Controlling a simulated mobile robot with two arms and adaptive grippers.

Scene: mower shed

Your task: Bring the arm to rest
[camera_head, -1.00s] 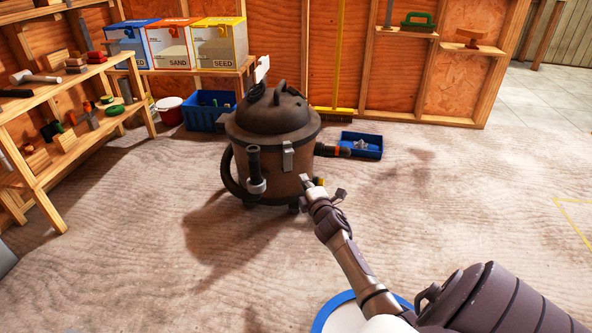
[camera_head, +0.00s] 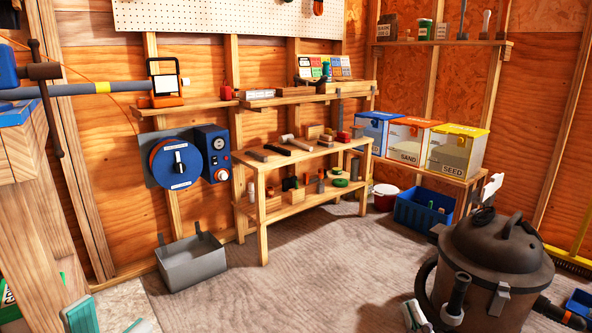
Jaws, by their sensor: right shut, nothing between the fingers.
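My right gripper (camera_head: 416,316) shows only in part at the bottom edge of the head view, in front of and left of the dark shop vacuum (camera_head: 497,262). Its fingers are shut and hold nothing. The rest of the right arm is below the frame.
A wooden shelf (camera_head: 290,218) with tools and blocks stands along the wall. A grey bin (camera_head: 192,266) and a blue crate (camera_head: 424,211) stand on the floor. A wooden bench post (camera_head: 38,215) rises at the left. The middle floor (camera_head: 300,285) is clear.

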